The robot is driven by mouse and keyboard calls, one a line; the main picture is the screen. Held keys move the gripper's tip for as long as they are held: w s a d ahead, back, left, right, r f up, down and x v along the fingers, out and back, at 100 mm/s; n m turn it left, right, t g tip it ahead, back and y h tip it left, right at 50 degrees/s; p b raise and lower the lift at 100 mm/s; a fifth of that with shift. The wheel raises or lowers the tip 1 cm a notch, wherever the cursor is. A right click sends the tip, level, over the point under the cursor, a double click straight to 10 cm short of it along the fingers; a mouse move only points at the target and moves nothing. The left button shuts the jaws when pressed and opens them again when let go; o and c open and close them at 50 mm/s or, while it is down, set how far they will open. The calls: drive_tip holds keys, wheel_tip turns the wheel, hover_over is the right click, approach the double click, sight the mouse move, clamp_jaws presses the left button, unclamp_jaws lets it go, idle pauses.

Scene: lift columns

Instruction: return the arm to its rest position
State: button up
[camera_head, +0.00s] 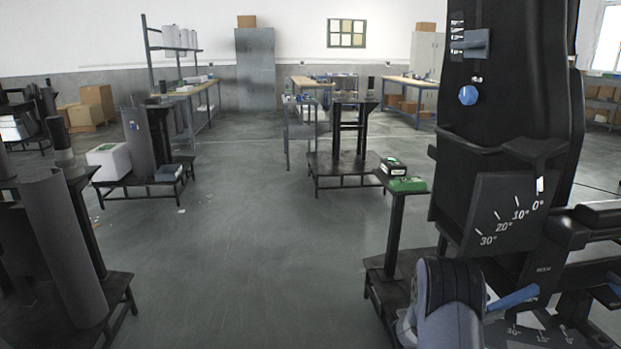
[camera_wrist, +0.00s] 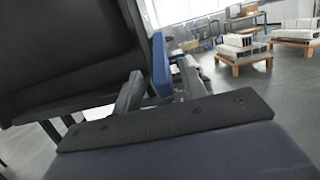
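My arm (camera_head: 448,305) shows at the bottom right of the head view, close to a blue lever handle (camera_head: 514,298) on a black machine (camera_head: 505,110). My fingertips cannot be made out there. In the wrist view, my gripper (camera_wrist: 160,82) has its two grey fingers apart. A blue bar (camera_wrist: 160,62), likely the same handle, stands between or just beyond them. A gap shows on its left side; contact on the right cannot be told. The black machine fills the wrist view's upper left.
The machine has a blue knob (camera_head: 468,96) and an angle scale (camera_head: 508,218) with its pointer near 0°. Dark columns (camera_head: 62,245) stand at far left. The middle floor (camera_head: 240,240) is clear.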

sight(500, 303)
drive_tip(key=shift+x, duration=2.2)
drive_tip(key=shift+a, duration=0.1)
drive_tip(key=w+v, duration=0.1)
drive_tip(key=v, duration=1)
drive_tip(key=x, duration=0.7)
drive_tip(key=s+x, duration=0.1)
drive_tip(key=x, duration=0.3)
drive_tip(key=shift+r+p, duration=0.4)
drive_tip(key=shift+a+r+p, duration=0.15)
drive_tip(key=shift+r+p, duration=0.55)
drive_tip(key=shift+p, duration=0.2)
wheel_tip(500, 303, up, 2)
drive_tip(key=p, duration=0.5)
drive_tip(key=r+y+p, duration=0.1)
drive_tip(key=p, duration=0.1)
drive_tip(key=shift+d+r+y+p, duration=0.25)
drive_tip(key=shift+y+p, duration=0.05)
drive_tip(key=shift+p, duration=0.05)
drive_tip(key=shift+d+y+p, duration=0.1)
drive_tip(key=shift+y+p, duration=0.2)
drive_tip(key=shift+p, duration=0.3)
